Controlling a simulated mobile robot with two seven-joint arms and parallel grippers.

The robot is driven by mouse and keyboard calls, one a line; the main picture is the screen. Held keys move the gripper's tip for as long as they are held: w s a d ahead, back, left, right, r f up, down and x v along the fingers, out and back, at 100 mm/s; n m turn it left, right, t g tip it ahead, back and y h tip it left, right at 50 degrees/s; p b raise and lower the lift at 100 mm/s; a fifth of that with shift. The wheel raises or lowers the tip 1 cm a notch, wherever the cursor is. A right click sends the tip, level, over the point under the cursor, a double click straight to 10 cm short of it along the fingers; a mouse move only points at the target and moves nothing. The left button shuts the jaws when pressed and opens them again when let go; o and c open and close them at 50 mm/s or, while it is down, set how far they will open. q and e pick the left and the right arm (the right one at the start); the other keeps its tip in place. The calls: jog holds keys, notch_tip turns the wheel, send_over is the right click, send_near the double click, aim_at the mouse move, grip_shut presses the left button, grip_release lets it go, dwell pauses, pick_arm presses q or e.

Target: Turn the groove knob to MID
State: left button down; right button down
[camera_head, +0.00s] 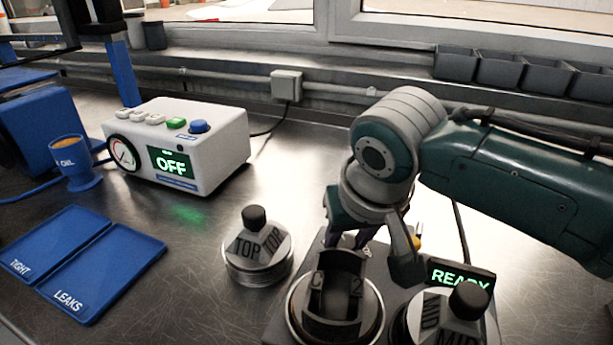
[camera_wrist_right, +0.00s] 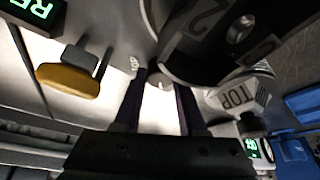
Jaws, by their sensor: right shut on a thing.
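My right gripper (camera_head: 352,240) reaches down behind the black round holder marked "2" (camera_head: 337,310) on the dark stand. In the right wrist view its fingers (camera_wrist_right: 161,84) are shut on a small grey knob-like part (camera_wrist_right: 160,86), which I take for the groove knob. The holder (camera_wrist_right: 205,40) covers part of it, and the knob's pointer and setting cannot be read. The head view hides the knob behind the holder and the gripper. My left gripper is not in view.
A grey round piece marked "TOP" (camera_head: 257,255) stands left of the stand; one marked "MID" (camera_head: 445,325) stands right. A READY display (camera_head: 461,277) and yellow part (camera_wrist_right: 70,80) are close by. The white box reading OFF (camera_head: 205,150) and blue trays (camera_head: 105,275) lie left.

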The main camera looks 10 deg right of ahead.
jog(key=shift+a+r+m+h+p, duration=0.1)
jog(key=shift+m+h+p, duration=0.25)
jog(key=shift+m, duration=0.55)
jog(key=shift+m+h, duration=0.35)
jog(key=shift+m, duration=0.55)
jog(key=shift+f+m+g+h, duration=0.2)
jog(key=shift+m+g+h, duration=0.2)
jog(key=shift+m, duration=0.8)
jog(key=shift+m+g+h+b, duration=0.3)
jog(key=shift+m+b, duration=0.35)
jog(key=shift+m, duration=0.45)
jog(key=c, duration=0.8)
grip_release()
jog(key=shift+r, duration=0.1)
jog(key=shift+o, duration=0.2)
